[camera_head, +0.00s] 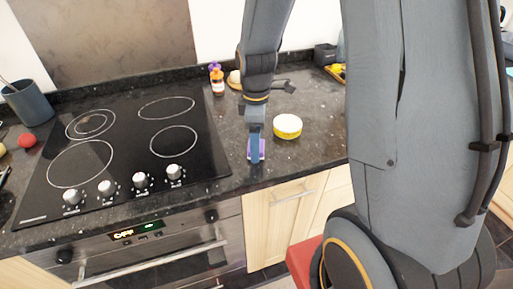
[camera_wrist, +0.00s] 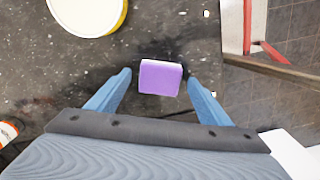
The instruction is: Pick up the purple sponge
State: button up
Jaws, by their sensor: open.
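The purple sponge (camera_wrist: 160,79) lies on the dark granite counter in the wrist view, with a pale strip along its upper edge. My gripper (camera_wrist: 159,76) is open, with one blue finger on each side of the sponge and a gap showing on both sides. In the head view the sponge (camera_head: 249,151) is partly hidden behind my gripper (camera_head: 256,158), near the counter's front edge. I cannot tell how high the fingertips are above the counter.
A round yellow and white tub (camera_head: 288,126) stands just right of the sponge. The black cooktop (camera_head: 125,135) with knobs is to the left. An orange bottle (camera_head: 217,80) stands farther back. The counter's front edge and wooden cabinet (camera_head: 280,225) are close in front.

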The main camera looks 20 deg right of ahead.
jog(key=c, duration=1.2)
notch_tip(320, 180, up, 10)
jog(key=b, duration=0.2)
jog(key=o, duration=0.5)
jog(key=c, duration=0.3)
jog(key=shift+c, duration=0.2)
